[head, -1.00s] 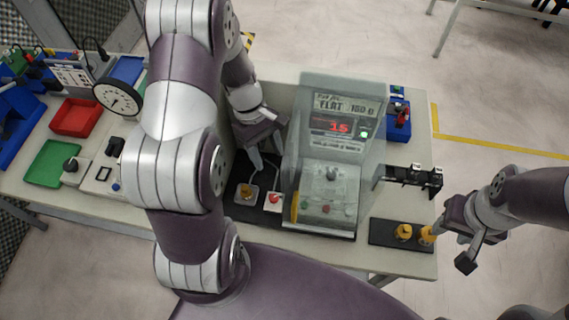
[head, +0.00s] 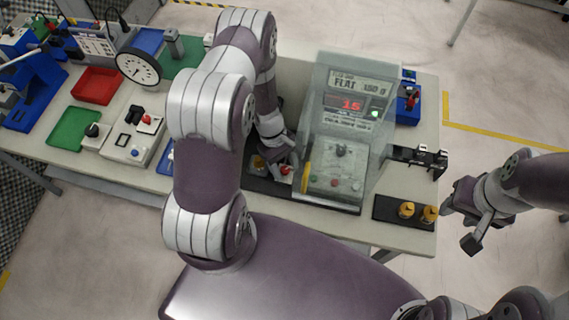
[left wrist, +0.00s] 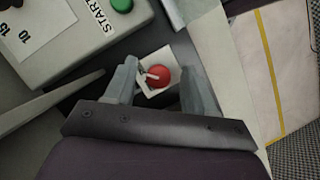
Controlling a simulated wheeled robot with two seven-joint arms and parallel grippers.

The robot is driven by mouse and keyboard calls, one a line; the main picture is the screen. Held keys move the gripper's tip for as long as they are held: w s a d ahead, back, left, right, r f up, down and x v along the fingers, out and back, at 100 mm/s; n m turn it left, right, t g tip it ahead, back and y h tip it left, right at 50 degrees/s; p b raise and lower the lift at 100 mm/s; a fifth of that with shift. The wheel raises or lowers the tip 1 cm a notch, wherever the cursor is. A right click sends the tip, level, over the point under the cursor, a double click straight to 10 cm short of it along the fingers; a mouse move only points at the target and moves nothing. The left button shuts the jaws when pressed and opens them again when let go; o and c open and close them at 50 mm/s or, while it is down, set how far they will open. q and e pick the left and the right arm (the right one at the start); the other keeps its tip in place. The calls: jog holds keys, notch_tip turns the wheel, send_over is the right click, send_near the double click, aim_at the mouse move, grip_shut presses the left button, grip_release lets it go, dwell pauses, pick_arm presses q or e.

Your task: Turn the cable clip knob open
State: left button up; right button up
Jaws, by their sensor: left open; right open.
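A red knob (head: 285,170) with a white pointer sits on a small white plate at the left side of the grey tester. It also shows in the left wrist view (left wrist: 160,75). My left gripper (left wrist: 158,66) is open, with one finger on each side of the red knob and gaps between. In the head view the left gripper (head: 280,158) partly covers this spot. No label shows which is the cable clip knob. My right gripper (head: 460,226) is open and empty off the table's right edge.
The grey tester (head: 332,190) with a lit display stands close to the right of the left gripper. Two orange pegs (head: 407,209) stand on a dark plate at the right. Red and green trays, a dial gauge (head: 138,67) and a control box lie left.

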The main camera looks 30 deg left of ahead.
pick_arm(q)
jog(key=shift+w+a+f, duration=0.1)
jog(key=shift+w, duration=0.1)
jog(key=shift+s, duration=0.15)
grip_shut()
jog(key=n+b, duration=0.2)
jog(key=n+t+b, duration=0.1)
jog(key=n+b, duration=0.1)
jog(key=shift+f+h, duration=0.2)
jog(key=shift+h, duration=0.1)
jog(key=n+t+b, duration=0.2)
jog(key=n+b, duration=0.2)
jog(key=n+t+y+b, duration=0.1)
jog(key=n+b, duration=0.3)
jog(key=n, duration=0.1)
jog(key=shift+s+t+b, duration=0.15)
jog(key=shift+t+b, duration=0.2)
jog(key=shift+t, duration=0.05)
jog(key=n+t+y+b, duration=0.1)
jog(key=n+b, duration=0.1)
jog(key=n, duration=0.1)
jog(key=shift+r+n+b, duration=0.15)
jog(key=shift+n+b, duration=0.25)
jog(key=shift+r+n+y+b, duration=0.1)
jog(key=shift+n+y+b, duration=0.25)
jog(key=shift+n, duration=0.15)
jog(key=shift+r, duration=0.1)
